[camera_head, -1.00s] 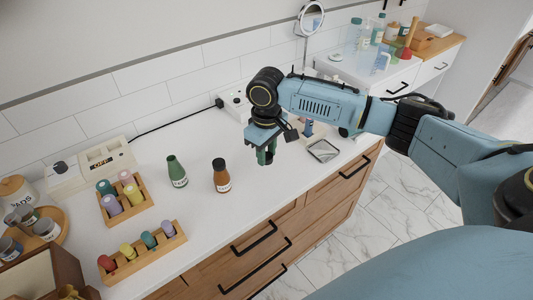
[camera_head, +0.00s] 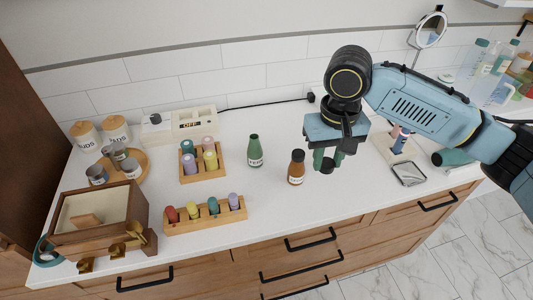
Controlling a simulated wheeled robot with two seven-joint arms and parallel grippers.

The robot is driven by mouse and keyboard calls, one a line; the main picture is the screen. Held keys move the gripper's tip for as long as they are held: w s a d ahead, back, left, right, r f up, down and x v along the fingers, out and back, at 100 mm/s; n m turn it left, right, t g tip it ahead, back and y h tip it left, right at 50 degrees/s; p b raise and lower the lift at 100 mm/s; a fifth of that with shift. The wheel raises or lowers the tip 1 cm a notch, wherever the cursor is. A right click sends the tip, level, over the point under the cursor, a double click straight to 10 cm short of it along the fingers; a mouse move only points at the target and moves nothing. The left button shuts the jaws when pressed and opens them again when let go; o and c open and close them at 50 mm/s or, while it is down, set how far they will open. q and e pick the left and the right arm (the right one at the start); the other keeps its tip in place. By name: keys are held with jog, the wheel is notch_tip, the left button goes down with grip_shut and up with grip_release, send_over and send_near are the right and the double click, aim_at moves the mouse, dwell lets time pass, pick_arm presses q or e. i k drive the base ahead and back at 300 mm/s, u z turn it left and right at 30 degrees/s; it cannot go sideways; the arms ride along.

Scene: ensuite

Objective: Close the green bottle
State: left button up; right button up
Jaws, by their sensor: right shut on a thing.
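The green bottle (camera_head: 255,151) stands upright on the white counter, left of the brown bottle. It has a pale label, and I see no dark cap on its narrow top. My right gripper (camera_head: 327,163) points down over the counter, just right of the brown bottle (camera_head: 297,167) and apart from the green bottle. Its fingers are shut on a small dark cap-like thing (camera_head: 327,167), mostly hidden between them. My left gripper is not in view.
The brown bottle with a black cap stands between gripper and green bottle. Wooden racks (camera_head: 206,220) of coloured rollers are at left, with a wooden box (camera_head: 97,217) farther left. A mirror tray (camera_head: 408,173) lies right. Open counter (camera_head: 285,125) lies behind the bottles.

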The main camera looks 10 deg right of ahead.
aim_at(254, 152)
jog(key=u, duration=2.8)
jog(key=k, duration=1.15)
jog(key=z, duration=2.05)
